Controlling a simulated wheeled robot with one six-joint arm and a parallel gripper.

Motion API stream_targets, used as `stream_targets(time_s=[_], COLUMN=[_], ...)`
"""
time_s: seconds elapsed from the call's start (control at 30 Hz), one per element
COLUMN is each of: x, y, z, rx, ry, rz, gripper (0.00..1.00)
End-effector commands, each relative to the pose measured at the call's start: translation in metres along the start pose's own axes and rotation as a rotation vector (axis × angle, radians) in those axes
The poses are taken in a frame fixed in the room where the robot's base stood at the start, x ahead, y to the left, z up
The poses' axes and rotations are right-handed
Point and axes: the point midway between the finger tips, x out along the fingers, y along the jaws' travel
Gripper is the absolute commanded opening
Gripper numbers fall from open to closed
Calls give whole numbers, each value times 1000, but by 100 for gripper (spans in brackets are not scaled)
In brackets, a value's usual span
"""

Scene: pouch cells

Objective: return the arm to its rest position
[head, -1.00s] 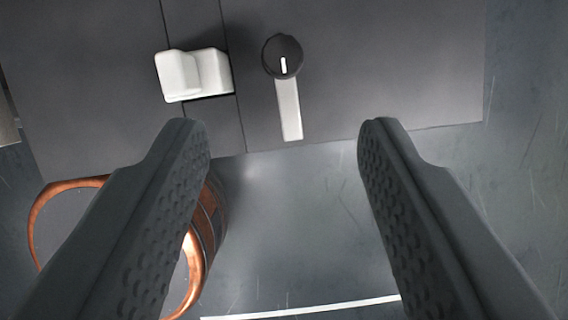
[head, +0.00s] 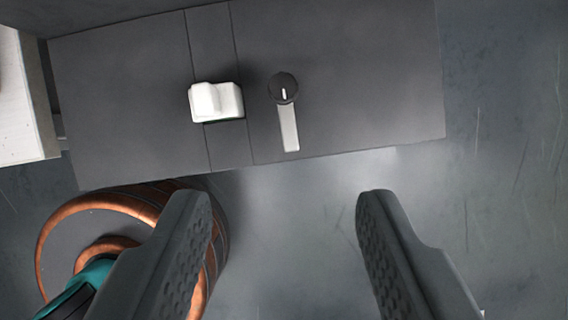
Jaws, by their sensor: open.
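My gripper (head: 284,205) is open, with its two dark, textured fingers wide apart and nothing between them. It hangs in the air in front of a dark grey panel or box (head: 350,80). The panel carries a white block-like piece (head: 216,101) on a narrow strip. To the right of that is a black round knob (head: 283,88) with a white mark and a light grey bar (head: 288,128) below it. Both fingers are apart from these parts.
A round base with copper-coloured rings (head: 60,235) is at the lower left, partly hidden by the left finger. A teal and black part (head: 88,283) shows on it. A pale block or shelf (head: 25,110) stands at the left edge. The grey floor (head: 500,190) at right is clear.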

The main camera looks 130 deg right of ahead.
Motion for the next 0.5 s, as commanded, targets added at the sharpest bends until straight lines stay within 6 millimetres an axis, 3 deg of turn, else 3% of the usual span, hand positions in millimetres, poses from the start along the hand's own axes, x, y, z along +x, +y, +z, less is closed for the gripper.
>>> stream_targets(time_s=[0.17, 0.5], x=[-11, -51], y=[-13, -68], z=[4, 25], rx=[29, 173], ry=[20, 155], rz=[53, 289], gripper=[47, 47])
